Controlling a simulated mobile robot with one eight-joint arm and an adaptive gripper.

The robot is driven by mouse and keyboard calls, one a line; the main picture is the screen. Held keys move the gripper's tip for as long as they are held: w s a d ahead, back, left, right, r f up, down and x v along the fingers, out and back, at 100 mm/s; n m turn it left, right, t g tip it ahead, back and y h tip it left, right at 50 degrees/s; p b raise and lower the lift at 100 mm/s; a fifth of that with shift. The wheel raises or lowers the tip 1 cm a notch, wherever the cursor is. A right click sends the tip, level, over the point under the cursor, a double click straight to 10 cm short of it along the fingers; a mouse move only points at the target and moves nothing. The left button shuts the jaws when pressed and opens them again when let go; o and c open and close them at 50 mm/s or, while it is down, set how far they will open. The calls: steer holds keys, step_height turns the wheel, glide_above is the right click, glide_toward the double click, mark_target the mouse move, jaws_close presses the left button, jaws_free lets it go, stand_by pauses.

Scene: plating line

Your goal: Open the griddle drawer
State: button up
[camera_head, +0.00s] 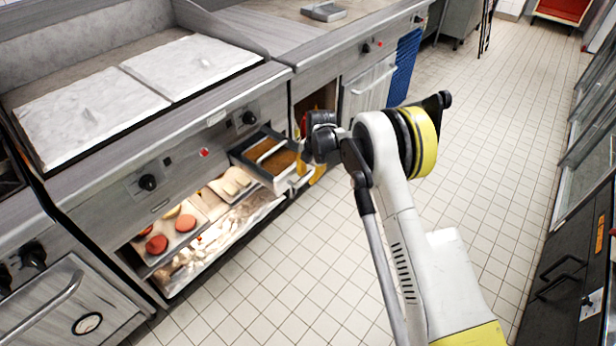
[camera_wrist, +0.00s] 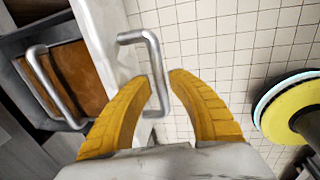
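The griddle drawer (camera_head: 283,184) is pulled out from under the griddle counter in the head view, with brown contents inside. Its metal front also shows in the wrist view (camera_wrist: 101,35). The U-shaped drawer handle (camera_wrist: 157,62) stands off that front, and its bar passes between my fingertips. My gripper (camera_wrist: 160,77) has two yellow curved fingers, drawn in close on either side of the bar. In the head view my gripper (camera_head: 309,172) is at the drawer front, partly hidden by my arm.
The griddle (camera_head: 90,100) with two pale lids is above. A blue perforated panel (camera_head: 404,68) is farther along the counter. The tiled floor (camera_head: 490,150) is clear to the right; dark cabinets (camera_head: 565,265) line the far right.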

jaws_close()
steer(key=s+d, duration=0.1)
steer(key=d, duration=0.1)
steer(key=s+d, duration=0.2)
steer(key=shift+s, duration=0.15)
jaws_free()
